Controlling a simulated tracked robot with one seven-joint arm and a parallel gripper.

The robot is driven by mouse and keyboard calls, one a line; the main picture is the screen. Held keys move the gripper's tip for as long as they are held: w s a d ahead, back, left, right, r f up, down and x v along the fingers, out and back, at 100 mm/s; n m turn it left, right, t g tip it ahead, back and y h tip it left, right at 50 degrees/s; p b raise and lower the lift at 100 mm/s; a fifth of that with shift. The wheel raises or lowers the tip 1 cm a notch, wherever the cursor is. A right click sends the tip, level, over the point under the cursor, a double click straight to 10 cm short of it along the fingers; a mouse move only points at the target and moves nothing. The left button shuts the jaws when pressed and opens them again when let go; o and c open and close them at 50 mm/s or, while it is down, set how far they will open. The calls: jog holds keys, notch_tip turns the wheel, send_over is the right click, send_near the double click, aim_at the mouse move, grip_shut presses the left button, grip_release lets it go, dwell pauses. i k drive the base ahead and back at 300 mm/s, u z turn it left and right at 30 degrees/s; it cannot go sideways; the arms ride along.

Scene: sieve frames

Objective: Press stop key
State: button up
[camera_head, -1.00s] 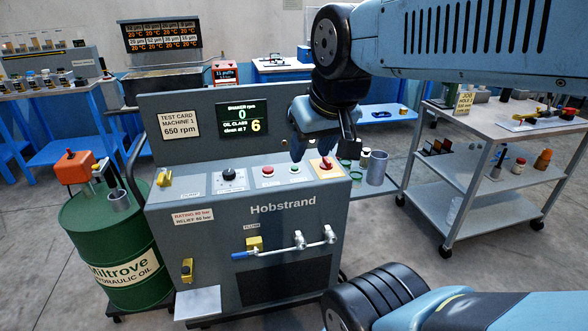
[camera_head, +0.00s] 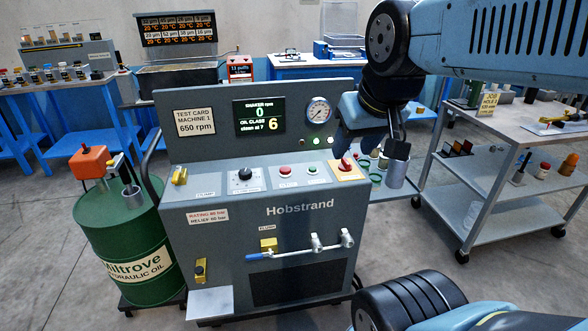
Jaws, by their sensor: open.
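The grey Hobstrand machine (camera_head: 215,245) stands in the middle of the view. On its sloped panel a red round key (camera_head: 285,170) sits left of a green round key (camera_head: 313,169); the small labels under them are too blurred to read surely. A red rotary handle on a yellow plate (camera_head: 346,171) is at the panel's right end. My gripper (camera_head: 397,150) points down, open, beyond the panel's right end and apart from the keys. A grey cup behind it is partly hidden by the fingers.
The display (camera_head: 259,117) reads shaker rpm 0 and oil class 6. A gauge (camera_head: 319,111) is beside it. A black dial (camera_head: 245,174) and yellow knob (camera_head: 180,175) are on the panel's left. A green oil drum (camera_head: 122,235) stands left, a grey trolley (camera_head: 490,190) right.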

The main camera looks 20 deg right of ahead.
aim_at(285, 170)
jog(key=z, duration=0.35)
jog(key=i, duration=0.95)
jog(key=u, duration=0.45)
